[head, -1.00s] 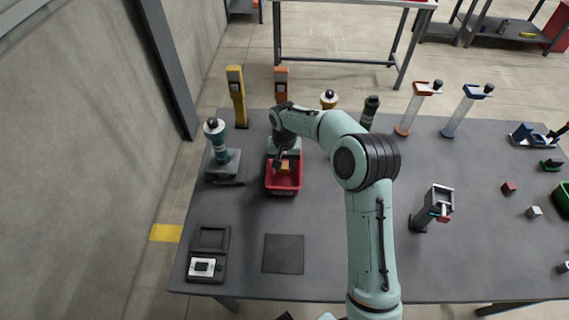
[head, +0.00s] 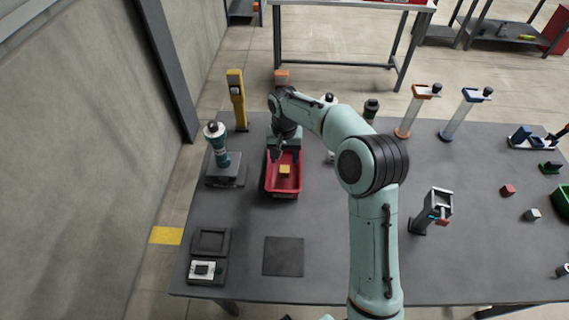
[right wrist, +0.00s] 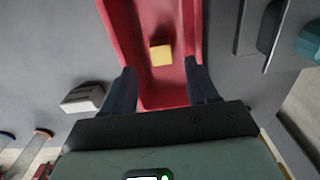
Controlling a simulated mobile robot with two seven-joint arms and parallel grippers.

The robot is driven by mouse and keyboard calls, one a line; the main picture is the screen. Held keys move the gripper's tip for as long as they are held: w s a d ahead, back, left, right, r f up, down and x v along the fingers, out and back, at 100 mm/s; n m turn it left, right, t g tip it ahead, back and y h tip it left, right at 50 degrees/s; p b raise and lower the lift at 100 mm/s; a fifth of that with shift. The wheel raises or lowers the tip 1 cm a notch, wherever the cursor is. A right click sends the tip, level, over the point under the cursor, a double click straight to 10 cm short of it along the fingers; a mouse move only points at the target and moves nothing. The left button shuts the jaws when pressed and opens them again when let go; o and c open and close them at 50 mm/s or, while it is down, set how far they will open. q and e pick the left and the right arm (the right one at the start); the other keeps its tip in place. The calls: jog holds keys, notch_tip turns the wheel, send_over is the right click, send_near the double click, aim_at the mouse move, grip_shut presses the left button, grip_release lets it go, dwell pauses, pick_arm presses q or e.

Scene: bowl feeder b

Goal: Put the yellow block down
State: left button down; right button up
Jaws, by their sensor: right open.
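The yellow block (head: 285,170) lies inside the red bin (head: 283,193) on the dark table. The block also shows in the right wrist view (right wrist: 161,55), resting on the floor of the red bin (right wrist: 122,25). My right gripper (head: 277,153) is at the far end of the bin. In the right wrist view its two dark fingers (right wrist: 163,82) are spread wide apart with nothing between them, and the block lies beyond the tips. My left gripper is not in view.
A dark square mat (head: 284,256) lies in front. A grey dispenser (head: 432,210) stands to the right. The table between bin and mat is clear.

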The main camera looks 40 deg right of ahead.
aim_at(284, 171)
notch_tip(284, 171, up, 6)
jog(key=shift+p, duration=0.35)
dwell(0.4)
